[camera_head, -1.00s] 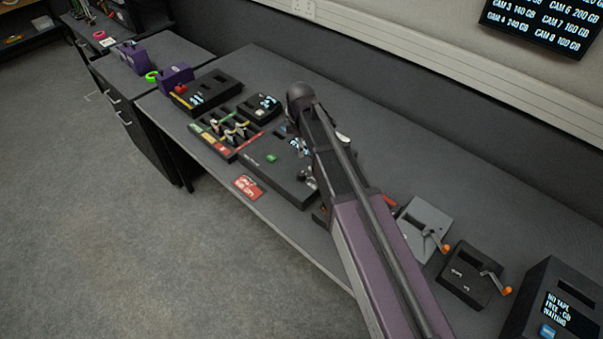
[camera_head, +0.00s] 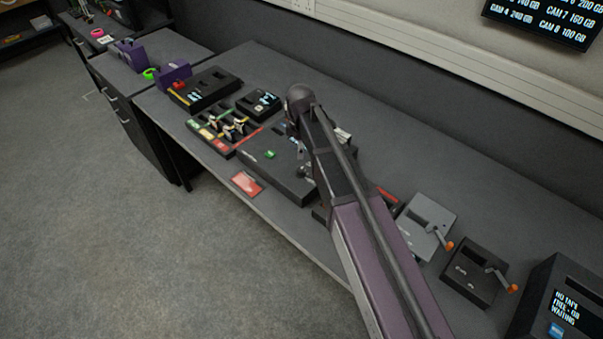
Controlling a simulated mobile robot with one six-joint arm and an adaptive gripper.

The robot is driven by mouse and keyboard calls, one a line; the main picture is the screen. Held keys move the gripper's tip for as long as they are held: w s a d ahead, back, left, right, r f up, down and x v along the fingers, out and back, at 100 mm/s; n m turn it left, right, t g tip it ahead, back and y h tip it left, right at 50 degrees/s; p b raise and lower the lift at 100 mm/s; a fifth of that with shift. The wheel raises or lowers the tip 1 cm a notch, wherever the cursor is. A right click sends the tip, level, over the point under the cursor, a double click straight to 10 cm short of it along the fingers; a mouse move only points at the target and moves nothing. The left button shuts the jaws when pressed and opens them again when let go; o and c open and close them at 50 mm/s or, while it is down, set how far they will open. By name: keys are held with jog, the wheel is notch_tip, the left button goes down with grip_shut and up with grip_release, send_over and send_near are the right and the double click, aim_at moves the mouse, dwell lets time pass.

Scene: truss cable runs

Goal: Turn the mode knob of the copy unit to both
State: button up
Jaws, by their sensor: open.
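The copy unit appears to be the flat dark box (camera_head: 262,168) on the bench, with a green button (camera_head: 270,155) on top. My arm crosses in front of its right part. Small light metallic parts (camera_head: 305,171) show at the arm's left edge over the unit. I cannot tell whether one is the mode knob, and no knob setting is readable. My gripper is hidden behind my arm, so its distance from the knob does not show.
Left of the unit are a panel of small levers (camera_head: 228,128) and dark boxes (camera_head: 204,88). A red card (camera_head: 246,183) lies at the front edge. Two crank boxes (camera_head: 473,272) and a display box (camera_head: 560,303) stand at right.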

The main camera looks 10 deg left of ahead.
aim_at(300, 170)
jog(key=shift+f+b, duration=5.05)
jog(key=shift+f, duration=0.3)
